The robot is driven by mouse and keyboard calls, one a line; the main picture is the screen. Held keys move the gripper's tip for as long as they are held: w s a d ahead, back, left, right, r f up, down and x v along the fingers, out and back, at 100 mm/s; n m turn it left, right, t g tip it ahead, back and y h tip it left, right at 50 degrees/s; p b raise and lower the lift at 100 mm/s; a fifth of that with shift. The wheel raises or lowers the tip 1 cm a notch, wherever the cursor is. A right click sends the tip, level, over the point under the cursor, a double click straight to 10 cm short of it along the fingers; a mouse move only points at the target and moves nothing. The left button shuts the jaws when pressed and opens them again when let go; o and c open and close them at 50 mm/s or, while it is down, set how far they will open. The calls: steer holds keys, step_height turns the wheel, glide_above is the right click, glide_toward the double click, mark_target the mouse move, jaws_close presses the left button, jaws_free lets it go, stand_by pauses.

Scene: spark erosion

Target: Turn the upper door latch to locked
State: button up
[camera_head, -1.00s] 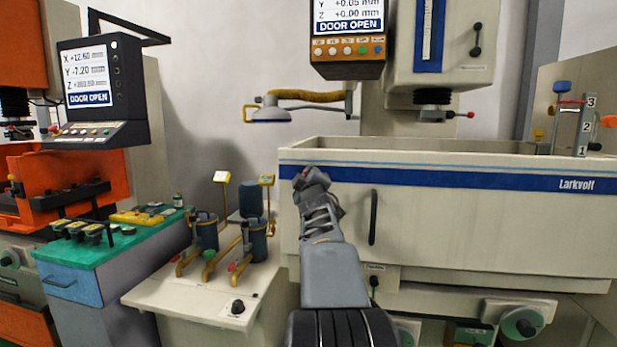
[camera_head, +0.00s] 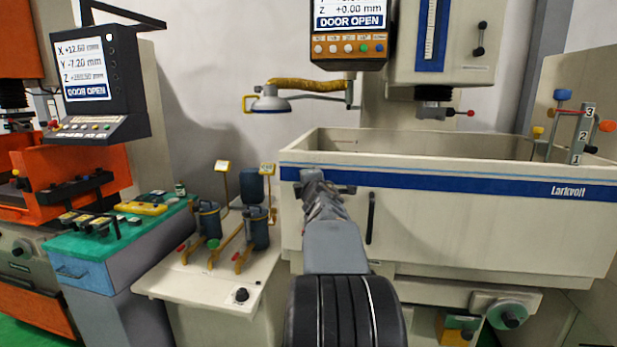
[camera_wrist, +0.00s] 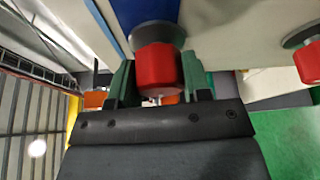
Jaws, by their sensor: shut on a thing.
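The upper door latch shows in the wrist view as a red knob (camera_wrist: 158,72) on a round grey base, against the blue stripe of the tank door. My gripper (camera_wrist: 159,82) has a green finger on each side of the knob and is shut on it. In the head view my gripper (camera_head: 312,178) is at the left end of the blue stripe and hides the latch. A second red knob (camera_wrist: 307,60), on its own grey base, stands apart to the right in the wrist view. The latch's exact angle cannot be told.
The tank door (camera_head: 480,230) has a dark vertical handle (camera_head: 370,218) right of my arm. The machine's display (camera_head: 350,22) reads DOOR OPEN. A pump bench (camera_head: 215,285) stands close on the left. A lamp (camera_head: 270,104) hangs above the tank's left end.

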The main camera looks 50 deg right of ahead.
stand_by(0.4)
steer(key=o, duration=0.9)
steer(key=shift+o, duration=0.2)
steer(key=shift+a, duration=0.1)
steer(key=p+v, duration=0.1)
steer(key=v, duration=1.2)
steer(key=shift+s+a, duration=0.2)
steer(key=shift+s, duration=0.1)
